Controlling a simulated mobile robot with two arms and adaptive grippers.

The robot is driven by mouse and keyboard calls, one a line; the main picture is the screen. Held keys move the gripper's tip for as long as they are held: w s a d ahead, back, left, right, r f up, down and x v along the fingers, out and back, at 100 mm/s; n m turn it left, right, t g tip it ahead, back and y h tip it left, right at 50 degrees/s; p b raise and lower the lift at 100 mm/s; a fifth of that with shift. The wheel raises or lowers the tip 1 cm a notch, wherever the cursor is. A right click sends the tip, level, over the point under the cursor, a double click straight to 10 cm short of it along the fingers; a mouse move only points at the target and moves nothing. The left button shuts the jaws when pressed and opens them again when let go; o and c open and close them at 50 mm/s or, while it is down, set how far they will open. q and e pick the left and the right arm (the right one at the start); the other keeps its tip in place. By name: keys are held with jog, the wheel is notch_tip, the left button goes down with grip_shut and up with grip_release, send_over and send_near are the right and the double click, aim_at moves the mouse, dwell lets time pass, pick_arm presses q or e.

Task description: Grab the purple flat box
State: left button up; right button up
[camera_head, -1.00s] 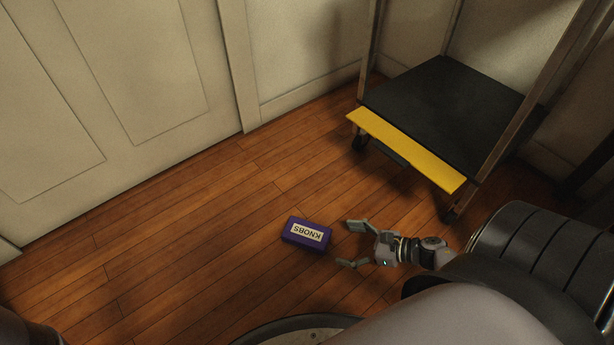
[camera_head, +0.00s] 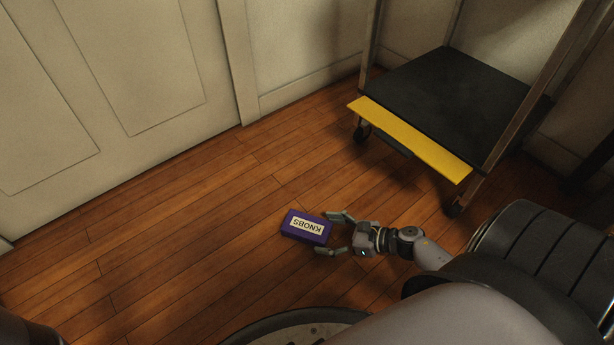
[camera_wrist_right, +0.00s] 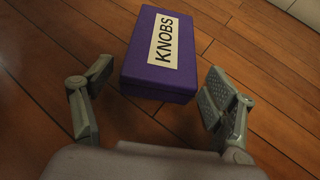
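The purple flat box (camera_head: 306,226) lies flat on the wooden floor, with a white label reading KNOBS on top. It also shows in the right wrist view (camera_wrist_right: 150,73), between and just beyond the fingers. My right gripper (camera_head: 337,234) is open and empty, low over the floor at the right end of the box. In the right wrist view the two fingers of this gripper (camera_wrist_right: 155,92) are spread wider than the box's near end, one at each side. Whether a finger touches the box I cannot tell. My left gripper is not in view.
A wheeled cart with a black shelf (camera_head: 445,95) and a yellow front edge (camera_head: 415,139) stands behind and right of the box. A pale panelled door (camera_head: 110,90) and wall run along the back. The floor (camera_head: 170,255) left of the box is clear.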

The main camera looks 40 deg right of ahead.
jog(key=c, duration=1.1)
jog(key=shift+o, duration=0.2)
